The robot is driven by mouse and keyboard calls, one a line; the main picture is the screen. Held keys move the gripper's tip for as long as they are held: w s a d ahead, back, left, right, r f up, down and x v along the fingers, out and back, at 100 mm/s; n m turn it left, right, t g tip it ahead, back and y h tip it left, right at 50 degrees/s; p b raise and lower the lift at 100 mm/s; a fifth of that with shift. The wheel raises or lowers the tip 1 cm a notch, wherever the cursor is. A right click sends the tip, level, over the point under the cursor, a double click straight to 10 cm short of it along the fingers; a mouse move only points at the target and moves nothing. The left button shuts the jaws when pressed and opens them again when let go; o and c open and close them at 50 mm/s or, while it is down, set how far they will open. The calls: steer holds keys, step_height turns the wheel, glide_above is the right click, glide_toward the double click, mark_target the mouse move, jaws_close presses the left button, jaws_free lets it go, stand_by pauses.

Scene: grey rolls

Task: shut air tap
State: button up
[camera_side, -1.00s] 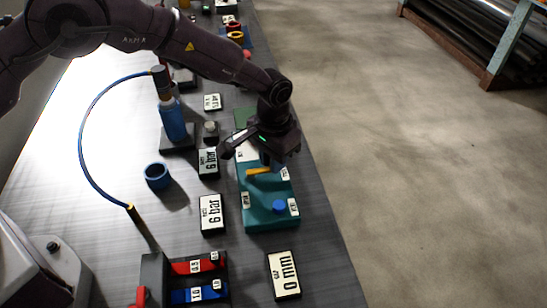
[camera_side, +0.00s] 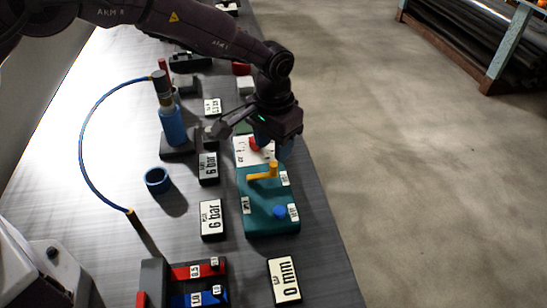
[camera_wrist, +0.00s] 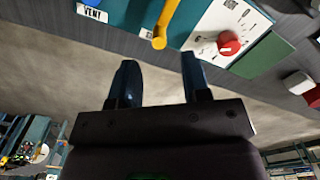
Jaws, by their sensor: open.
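A teal panel (camera_side: 262,222) lies on the bench and carries a yellow lever (camera_side: 263,175), probably the air tap, lying roughly crosswise. The lever also shows at the top of the wrist view (camera_wrist: 166,20). A blue knob (camera_side: 280,211) sits nearer the panel's front end. A red knob (camera_side: 254,144) is on a white plate (camera_side: 240,157) behind the lever; it also shows in the wrist view (camera_wrist: 229,43). My gripper (camera_side: 275,147) is open and empty above the panel near the white plate, apart from the lever. Its blue fingertips show in the wrist view (camera_wrist: 159,64).
A "0 mm" sign (camera_side: 284,280) and a tray of red and blue pieces (camera_side: 154,275) are in front. Floor lies right of the bench.

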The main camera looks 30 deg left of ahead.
mark_target(274, 163)
step_height(274, 163, up, 7)
steer(key=shift+r, duration=0.15)
stand_by(0.5)
steer(key=s+a+r+t, duration=0.2)
steer(key=s+a+r, duration=0.3)
steer(key=s, duration=0.4)
steer(key=s+a+r+n+t, duration=0.1)
steer(key=s+a+r, duration=0.5)
steer(key=s+a, duration=0.2)
steer(key=s+a+r+n+t, duration=0.1)
steer(key=s+a+r, duration=0.4)
steer(key=s, duration=0.6)
steer(key=shift+s+a+r+t, duration=0.2)
steer(key=shift+a+r+t, duration=0.15)
steer(key=shift+a+t, duration=0.6)
